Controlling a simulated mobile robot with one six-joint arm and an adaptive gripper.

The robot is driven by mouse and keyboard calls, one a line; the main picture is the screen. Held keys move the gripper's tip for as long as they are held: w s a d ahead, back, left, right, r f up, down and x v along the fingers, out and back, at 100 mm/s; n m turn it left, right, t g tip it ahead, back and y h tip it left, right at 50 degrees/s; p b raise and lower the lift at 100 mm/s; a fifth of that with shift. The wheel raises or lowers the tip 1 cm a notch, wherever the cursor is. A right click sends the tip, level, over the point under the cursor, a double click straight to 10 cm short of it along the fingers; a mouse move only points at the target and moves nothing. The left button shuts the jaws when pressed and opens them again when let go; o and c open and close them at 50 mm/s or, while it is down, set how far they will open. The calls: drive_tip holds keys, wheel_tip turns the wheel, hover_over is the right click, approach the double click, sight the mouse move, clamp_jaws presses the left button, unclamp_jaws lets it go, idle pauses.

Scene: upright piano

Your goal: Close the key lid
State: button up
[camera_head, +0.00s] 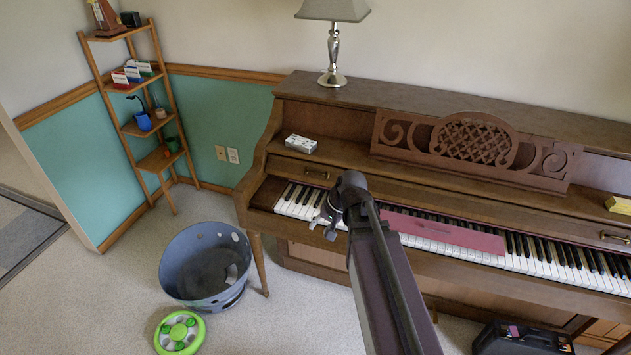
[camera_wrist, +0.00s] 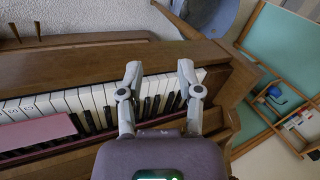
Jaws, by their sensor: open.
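The brown upright piano (camera_head: 300,105) has its keys (camera_head: 525,262) exposed, so the key lid (camera_head: 345,181) is open. The lid shows as a long wooden panel behind the keys, with a small metal handle (camera_head: 317,174) at its left and another handle (camera_head: 615,238) at its right. My gripper (camera_head: 328,217) is over the left end of the keys, in front of the left handle. In the wrist view my gripper (camera_wrist: 160,70) is open and empty, its two fingers spread over the keys (camera_wrist: 95,97). Whether the fingertips touch the keys is unclear.
A dark pink strip (camera_head: 445,231) lies along the middle keys. A carved music stand (camera_head: 475,145), small white box (camera_head: 301,143), yellow block (camera_head: 618,205) and lamp (camera_head: 333,50) are on the piano. A blue tub (camera_head: 205,265) and green toy (camera_head: 180,333) are on the floor.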

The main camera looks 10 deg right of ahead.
drive_tip(key=w+d+f+m+t+y+b, duration=0.1)
drive_tip(key=w+d+m+t+y+b, duration=0.15)
drive_tip(key=w+b, duration=0.2)
drive_tip(key=w+d+f+m+t+y+b, duration=0.1)
drive_tip(key=w+d+m+t+y+b, duration=0.1)
drive_tip(key=w+m+t+b, duration=0.3)
drive_tip(key=m+t+y+b, duration=0.1)
drive_tip(key=m+t+b, duration=0.15)
drive_tip(key=m, duration=0.25)
approach(316, 173)
drive_tip(key=f+v, duration=0.1)
drive_tip(key=v, duration=0.2)
drive_tip(key=shift+w+r, duration=0.1)
drive_tip(key=shift+r, duration=0.4)
drive_tip(key=shift+w, duration=0.15)
drive_tip(key=b+x, duration=0.2)
drive_tip(key=x, duration=1.1)
drive_tip(key=shift+w+a+f, duration=0.1)
drive_tip(key=shift+w+a, duration=0.05)
drive_tip(key=shift+a, duration=0.15)
clamp_jaws()
